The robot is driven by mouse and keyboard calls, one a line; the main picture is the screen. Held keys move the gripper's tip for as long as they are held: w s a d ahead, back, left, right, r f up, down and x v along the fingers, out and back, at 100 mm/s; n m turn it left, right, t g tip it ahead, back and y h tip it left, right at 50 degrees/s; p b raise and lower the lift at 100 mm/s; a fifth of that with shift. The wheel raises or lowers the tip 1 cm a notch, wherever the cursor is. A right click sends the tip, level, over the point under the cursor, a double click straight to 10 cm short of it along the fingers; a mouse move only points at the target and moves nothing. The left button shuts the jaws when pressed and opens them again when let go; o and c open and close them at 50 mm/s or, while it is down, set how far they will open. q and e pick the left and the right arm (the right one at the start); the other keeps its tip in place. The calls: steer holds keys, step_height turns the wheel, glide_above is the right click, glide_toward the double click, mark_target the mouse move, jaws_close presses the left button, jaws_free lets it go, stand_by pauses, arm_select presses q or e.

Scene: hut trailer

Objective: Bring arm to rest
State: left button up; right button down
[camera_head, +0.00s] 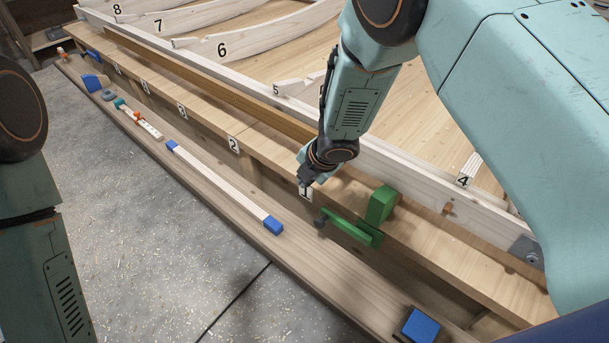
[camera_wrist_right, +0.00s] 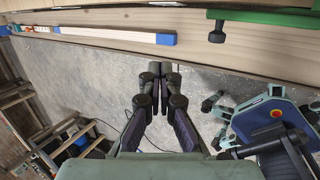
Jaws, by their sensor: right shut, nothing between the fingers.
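My right arm comes in from the upper right in the head view. Its gripper (camera_head: 306,180) hangs just in front of the wooden bench edge, by the label 1. In the right wrist view the right gripper (camera_wrist_right: 158,70) is shut, its fingertips together with nothing between them. Behind the fingers in that view are the wooden ledge edge and grey floor. My left arm (camera_head: 40,240) shows at the left edge of the head view; its gripper is out of view.
A green clamp (camera_head: 350,227) sits on the bench edge right of the gripper. A pale bar with blue ends (camera_head: 222,185) lies on the lower ledge (camera_head: 310,275). A blue block (camera_head: 421,326) is at the bottom right. Numbered white beams (camera_head: 260,40) lie behind. Grey floor (camera_head: 170,240) is open.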

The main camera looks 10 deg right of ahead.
steer(key=s+d+f+m+g+b, duration=0.1)
steer(key=s+d+f+m, duration=0.2)
steer(key=s+m, duration=0.5)
steer(key=s+d+f+m+g+h+b, duration=0.1)
steer(key=s+d+f+m, duration=0.3)
steer(key=s+m, duration=0.5)
steer(key=s+d+f+m+g+h+b, duration=0.1)
steer(key=s+f+m, duration=0.5)
steer(key=s, duration=1.7)
steer(key=d+m+g+b, duration=0.1)
steer(key=d+m+g, duration=0.1)
steer(key=d, duration=0.1)
steer(key=shift+d+f+m, duration=0.15)
steer(key=shift+f+m, duration=0.05)
steer(key=shift+m, duration=0.1)
